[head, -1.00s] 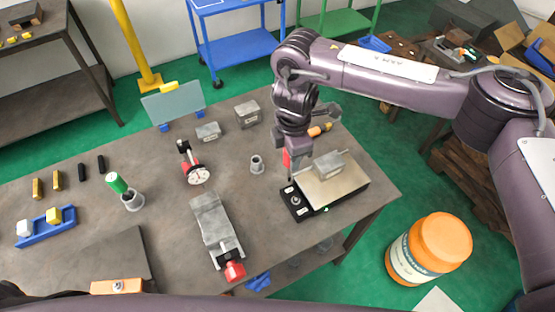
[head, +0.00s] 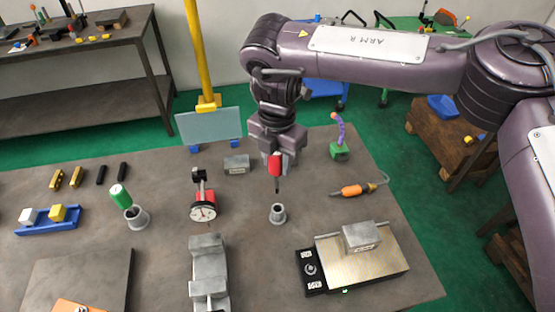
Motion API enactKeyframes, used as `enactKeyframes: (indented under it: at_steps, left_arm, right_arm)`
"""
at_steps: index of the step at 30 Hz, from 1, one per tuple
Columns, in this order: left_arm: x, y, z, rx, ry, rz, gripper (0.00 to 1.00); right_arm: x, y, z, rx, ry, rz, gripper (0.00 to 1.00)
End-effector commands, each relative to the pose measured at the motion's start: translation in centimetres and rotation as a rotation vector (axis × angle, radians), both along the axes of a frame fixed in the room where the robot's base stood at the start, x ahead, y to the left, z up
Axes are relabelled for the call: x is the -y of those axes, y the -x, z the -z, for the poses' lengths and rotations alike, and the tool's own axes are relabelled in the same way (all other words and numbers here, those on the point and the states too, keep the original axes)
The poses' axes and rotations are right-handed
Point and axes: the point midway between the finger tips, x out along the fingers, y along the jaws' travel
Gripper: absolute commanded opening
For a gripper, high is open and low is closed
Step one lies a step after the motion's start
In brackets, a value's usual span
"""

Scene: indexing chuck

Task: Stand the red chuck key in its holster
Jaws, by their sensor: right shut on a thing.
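The red chuck key (head: 274,168) hangs upright, red handle up and dark shaft down, in my right gripper (head: 276,153). The gripper is shut on the handle. In the head view the shaft tip appears just above a small grey holster (head: 278,215) on the bench, apart from its mouth. The holster looks empty. A green-handled key (head: 120,196) stands tilted in another grey holster (head: 137,218) at the left. My left gripper is not in view.
A metal-topped plate (head: 370,282) with a grey block (head: 361,238) is at the right. An orange-handled tool (head: 352,190) lies behind it. Bench around the holster is clear.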

Motion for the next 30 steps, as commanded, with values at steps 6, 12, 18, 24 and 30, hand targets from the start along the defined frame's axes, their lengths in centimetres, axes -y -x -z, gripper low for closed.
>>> enactKeyframes:
  at_steps: [6,12,18,24,30]
  left_arm:
    - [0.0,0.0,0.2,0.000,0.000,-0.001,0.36]
    - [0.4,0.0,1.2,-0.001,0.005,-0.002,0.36]
    - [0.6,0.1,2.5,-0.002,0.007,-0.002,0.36]
    - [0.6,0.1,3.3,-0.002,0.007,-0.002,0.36]
    - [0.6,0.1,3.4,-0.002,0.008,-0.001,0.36]
  right_arm:
    - [0.0,0.0,0.5,-0.001,-0.001,0.002,0.06]
    - [0.0,0.0,2.1,-0.001,-0.001,0.002,0.06]
    - [0.0,0.0,4.1,-0.001,-0.001,0.003,0.06]
    - [0.0,0.0,5.6,0.000,-0.001,0.003,0.06]
    - [0.0,0.0,5.8,0.000,-0.001,0.003,0.06]
